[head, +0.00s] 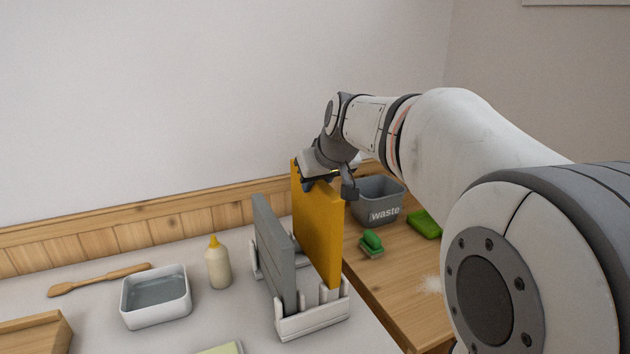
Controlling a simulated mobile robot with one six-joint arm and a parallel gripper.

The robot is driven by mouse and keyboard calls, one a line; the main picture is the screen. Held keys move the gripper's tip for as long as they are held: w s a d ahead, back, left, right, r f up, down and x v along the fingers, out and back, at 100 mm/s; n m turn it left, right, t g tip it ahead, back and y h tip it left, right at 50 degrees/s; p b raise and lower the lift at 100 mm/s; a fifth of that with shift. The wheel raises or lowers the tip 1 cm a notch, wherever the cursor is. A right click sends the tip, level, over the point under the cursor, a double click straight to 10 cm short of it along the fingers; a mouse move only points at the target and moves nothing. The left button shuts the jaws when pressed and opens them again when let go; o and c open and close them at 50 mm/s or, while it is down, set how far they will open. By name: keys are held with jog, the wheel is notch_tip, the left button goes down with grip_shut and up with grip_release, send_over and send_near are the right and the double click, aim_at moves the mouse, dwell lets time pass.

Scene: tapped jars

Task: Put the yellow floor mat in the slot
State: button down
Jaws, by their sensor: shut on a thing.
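The yellow floor mat (318,235) is a flat upright panel in the head view. My gripper (328,180) is shut on its top edge. The mat's lower end reaches down into or just behind the white slotted rack (313,321); I cannot tell how deep it sits. A grey mat (273,250) stands upright in the same rack, to the left of the yellow one. The mats hide part of the rack's inside.
Left of the rack are a squeeze bottle (217,263), a white basin (156,297) and a wooden spatula (98,280). On the wooden table at right are a grey waste bin (378,201), a green-topped brush (371,244) and a green sponge (425,225).

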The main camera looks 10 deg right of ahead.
aim_at(330, 192)
jog(key=shift+f+b, duration=1.1)
jog(key=shift+f, duration=0.3)
jog(key=shift+f+b, duration=1.8)
jog(key=shift+f, duration=0.35)
jog(key=c, duration=1.1)
grip_release()
jog(key=shift+p+v, duration=0.55)
jog(key=shift+v, duration=3.35)
